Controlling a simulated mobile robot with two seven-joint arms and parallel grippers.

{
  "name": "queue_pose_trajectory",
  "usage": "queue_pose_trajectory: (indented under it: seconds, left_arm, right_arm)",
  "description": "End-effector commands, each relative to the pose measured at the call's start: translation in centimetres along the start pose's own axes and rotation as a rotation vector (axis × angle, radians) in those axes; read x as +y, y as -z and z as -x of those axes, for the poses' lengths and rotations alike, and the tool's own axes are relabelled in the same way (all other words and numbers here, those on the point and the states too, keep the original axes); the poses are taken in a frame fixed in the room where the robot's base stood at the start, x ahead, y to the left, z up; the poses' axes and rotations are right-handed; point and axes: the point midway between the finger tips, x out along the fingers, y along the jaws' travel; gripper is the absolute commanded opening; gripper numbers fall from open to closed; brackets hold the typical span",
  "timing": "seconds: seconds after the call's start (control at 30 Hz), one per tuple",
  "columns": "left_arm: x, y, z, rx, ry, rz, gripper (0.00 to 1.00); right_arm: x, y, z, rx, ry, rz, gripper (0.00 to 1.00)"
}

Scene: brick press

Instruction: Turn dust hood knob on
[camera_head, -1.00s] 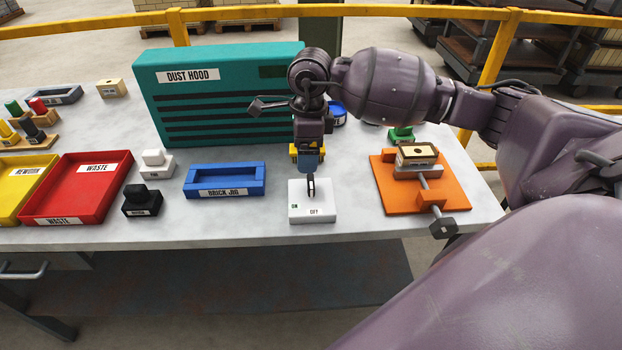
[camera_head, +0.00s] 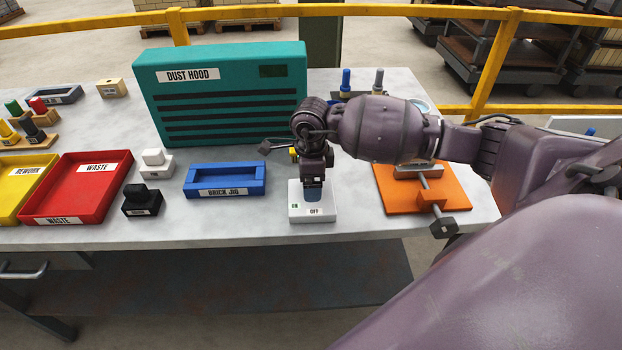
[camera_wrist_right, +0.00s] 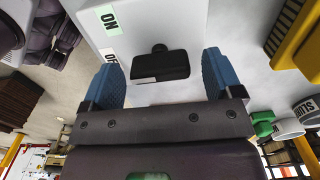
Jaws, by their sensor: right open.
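The white knob box (camera_head: 327,207) stands at the table's front edge, with a green mark at its left and an OFF label in front. Its knob is hidden behind my right gripper (camera_head: 314,193) in the head view. In the right wrist view the black knob (camera_wrist_right: 160,66) shows between my open blue fingers (camera_wrist_right: 161,72), with a gap on both sides. A green ON label and a partly covered white label lie on the box to the left of the knob there. The teal dust hood (camera_head: 230,75) stands behind. My left gripper is not in view.
The blue brick jig (camera_head: 225,190) lies left of the knob box. The orange press base (camera_head: 395,200) with its screw lies to the right. A red waste tray (camera_head: 78,200) and black and white stamps stand further left. The table front between them is clear.

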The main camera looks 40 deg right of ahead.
Motion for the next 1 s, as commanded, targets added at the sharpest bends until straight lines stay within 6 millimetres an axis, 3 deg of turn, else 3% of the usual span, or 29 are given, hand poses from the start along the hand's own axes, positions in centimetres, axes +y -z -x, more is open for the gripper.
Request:
queue_pose_trajectory:
  seconds: [0.3, 0.6, 0.63, 1.0]
  left_arm:
    - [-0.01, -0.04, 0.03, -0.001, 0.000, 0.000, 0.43]
    - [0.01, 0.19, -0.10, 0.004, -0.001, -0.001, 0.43]
    - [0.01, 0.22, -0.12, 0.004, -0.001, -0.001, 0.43]
    - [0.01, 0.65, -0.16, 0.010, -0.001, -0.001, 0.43]
  right_arm:
    - [0.00, -0.02, -0.15, -0.001, 0.001, 0.001, 0.84]
    - [0.00, -0.03, -0.13, -0.001, 0.000, 0.001, 0.38]
    - [0.00, -0.03, -0.12, -0.001, 0.000, 0.001, 0.36]
    - [-0.01, -0.04, -0.05, -0.001, 0.000, -0.072, 0.36]
